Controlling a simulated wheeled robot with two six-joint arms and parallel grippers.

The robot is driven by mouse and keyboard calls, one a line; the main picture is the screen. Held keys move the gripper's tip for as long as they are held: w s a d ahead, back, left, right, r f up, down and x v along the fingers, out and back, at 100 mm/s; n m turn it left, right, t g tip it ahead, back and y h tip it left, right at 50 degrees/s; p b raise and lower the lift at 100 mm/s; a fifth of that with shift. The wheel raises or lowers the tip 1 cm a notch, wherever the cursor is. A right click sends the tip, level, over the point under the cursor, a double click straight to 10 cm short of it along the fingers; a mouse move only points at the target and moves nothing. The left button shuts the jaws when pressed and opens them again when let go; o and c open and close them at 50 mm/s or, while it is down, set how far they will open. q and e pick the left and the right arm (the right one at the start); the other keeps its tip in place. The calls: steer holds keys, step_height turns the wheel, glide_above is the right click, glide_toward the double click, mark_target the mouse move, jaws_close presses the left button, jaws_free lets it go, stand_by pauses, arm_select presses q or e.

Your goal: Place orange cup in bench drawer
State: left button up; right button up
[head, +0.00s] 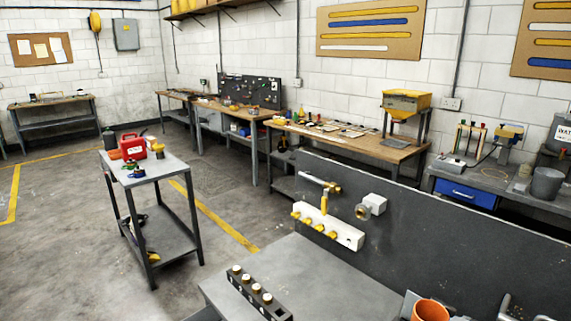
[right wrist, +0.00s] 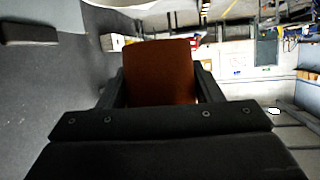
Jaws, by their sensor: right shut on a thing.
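The orange cup (head: 431,311) shows at the bottom edge of the head view, right of centre, with its lower part cut off. In the right wrist view the orange cup (right wrist: 160,73) fills the space between the two dark fingers of my right gripper (right wrist: 160,88), which is shut on it. Grey parts of my right arm show beside the cup in the head view. A blue bench drawer (head: 466,193) sits under the grey bench at the right and looks shut. My left gripper is not in view.
A near grey bench (head: 330,285) carries a black rack (head: 258,295) with several capped items. A dark upright panel (head: 440,225) with a white valve manifold (head: 328,226) stands behind it. A cart (head: 150,170) stands on open floor at the left.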

steer(key=s+a+f+n+g+y+b, duration=0.2)
steer(key=s+a+n+g+y+b, duration=0.1)
steer(key=s+a+b, duration=0.4)
steer(key=s+a+n+y, duration=0.1)
steer(key=s+a+n, duration=0.1)
steer(key=s+a, duration=0.1)
steer(key=shift+a+g, duration=0.4)
steer(key=shift+a, duration=0.5)
